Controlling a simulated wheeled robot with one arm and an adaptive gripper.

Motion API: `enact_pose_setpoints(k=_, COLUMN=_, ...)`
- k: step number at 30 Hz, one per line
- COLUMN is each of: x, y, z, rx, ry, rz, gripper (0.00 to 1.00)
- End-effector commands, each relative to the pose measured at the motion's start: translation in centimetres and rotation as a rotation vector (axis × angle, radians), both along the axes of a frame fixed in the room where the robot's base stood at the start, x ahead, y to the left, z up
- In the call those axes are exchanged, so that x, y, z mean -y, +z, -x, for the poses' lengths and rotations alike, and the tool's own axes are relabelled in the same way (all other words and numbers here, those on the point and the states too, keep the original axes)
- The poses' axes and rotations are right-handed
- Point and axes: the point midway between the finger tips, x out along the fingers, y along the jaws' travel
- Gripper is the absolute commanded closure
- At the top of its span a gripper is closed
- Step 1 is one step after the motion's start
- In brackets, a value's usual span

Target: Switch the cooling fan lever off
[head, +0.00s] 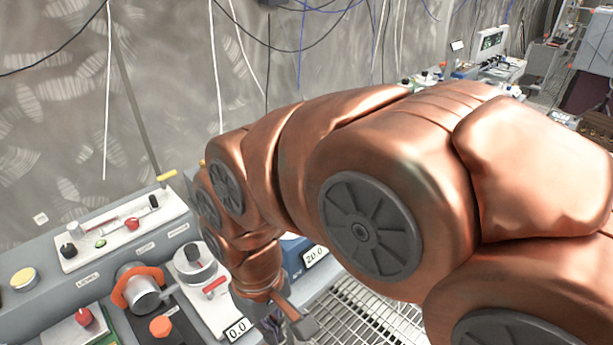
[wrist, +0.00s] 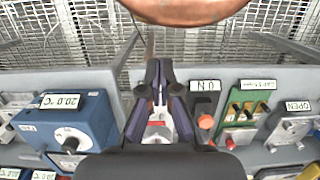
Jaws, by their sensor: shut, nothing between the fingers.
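A white panel (head: 194,264) with a grey round knob, a short red lever (head: 215,286) and a 0.0 display stands at the lower left of the head view. I cannot read a cooling fan label on it. My gripper (head: 272,328) is shut and empty, pointing down just right of this panel, partly cut off by the lower edge. In the wrist view my gripper (wrist: 158,72) has its dark fingers together at the centre. A white panel with a red part (wrist: 157,124) shows between and behind the fingers, partly hidden. I cannot tell whether they touch.
A blue box (wrist: 66,122) with a 20.0 °C display stands beside the gripper. An orange valve ring (head: 139,287), an orange button (head: 160,327) and another switch panel (head: 122,232) crowd the grey console. Metal grating (head: 370,315) lies right of it.

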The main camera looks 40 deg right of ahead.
Motion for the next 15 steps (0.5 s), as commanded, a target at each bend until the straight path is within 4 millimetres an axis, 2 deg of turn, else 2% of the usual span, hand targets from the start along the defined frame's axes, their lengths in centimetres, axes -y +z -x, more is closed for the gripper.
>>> enact_pose_setpoints(k=5, x=1.6, y=1.2, z=-5.9, rx=0.057, ry=-0.007, rz=-0.036, gripper=1.00)
enact_pose_setpoints(k=8, x=3.3, y=2.1, z=-9.7, rx=0.097, ry=-0.007, rz=-0.056, gripper=1.00)
enact_pose_setpoints(k=11, x=5.5, y=2.9, z=-13.3, rx=0.141, ry=-0.008, rz=-0.072, gripper=1.00)
enact_pose_setpoints(k=15, x=9.5, y=3.7, z=-17.8, rx=0.203, ry=-0.010, rz=-0.084, gripper=1.00)
